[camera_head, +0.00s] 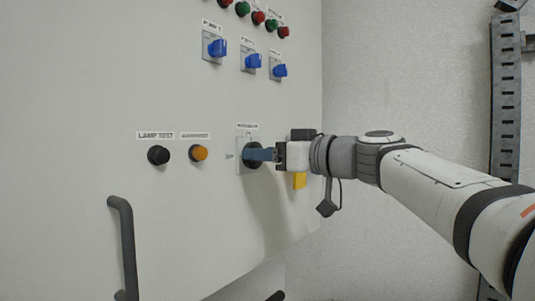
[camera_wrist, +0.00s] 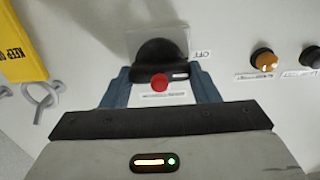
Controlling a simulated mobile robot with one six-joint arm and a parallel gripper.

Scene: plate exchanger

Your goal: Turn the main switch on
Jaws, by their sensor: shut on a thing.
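The main switch is a black rotary knob (camera_head: 250,156) on a pale plate on the cabinet front. In the wrist view the knob (camera_wrist: 158,52) sits between my two blue fingers, with a small white mark on its right part. An "OFF" label (camera_wrist: 203,54) stands to the right of the knob there. A small red round piece (camera_wrist: 160,85) shows at the knob's near edge. My gripper (camera_head: 264,154) reaches in from the right and is shut on the knob; it also shows in the wrist view (camera_wrist: 161,77). The fingers hide part of the plate.
A black button (camera_head: 158,155) and an orange one (camera_head: 199,153) sit left of the switch. Blue switches (camera_head: 217,47) and red and green lamps are above. A dark handle (camera_head: 124,245) sticks out at lower left. A yellow tag (camera_wrist: 23,40) shows near the fingers.

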